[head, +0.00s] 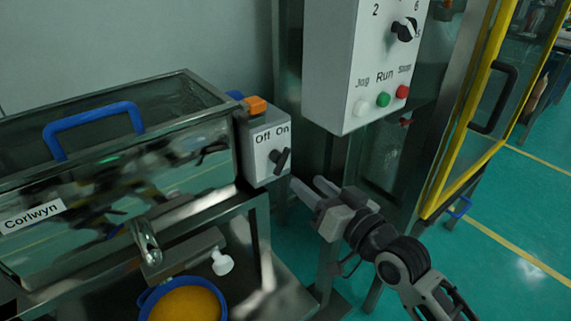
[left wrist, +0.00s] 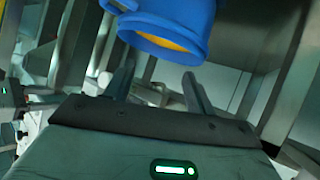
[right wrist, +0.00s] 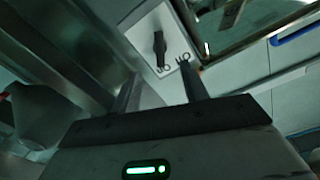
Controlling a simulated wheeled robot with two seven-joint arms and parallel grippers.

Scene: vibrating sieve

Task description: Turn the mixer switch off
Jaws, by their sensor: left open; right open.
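The mixer switch is a black knob (head: 280,160) on a white box (head: 262,163) marked Off and On. The knob is tilted, its upper end leaning right toward On. In the right wrist view the knob (right wrist: 158,48) shows beyond the fingers, and its labels appear upside down. My right gripper (head: 306,184) is open and empty, just right of and a little below the box, apart from the knob. My left gripper (left wrist: 157,80) is open and empty in the left wrist view, near a blue bucket (left wrist: 178,22). It is not seen in the head view.
A blue bucket of orange material (head: 143,303) stands at the bottom. A control panel (head: 335,70) with buttons hangs above right. A yellow-framed door (head: 478,60) is at the right.

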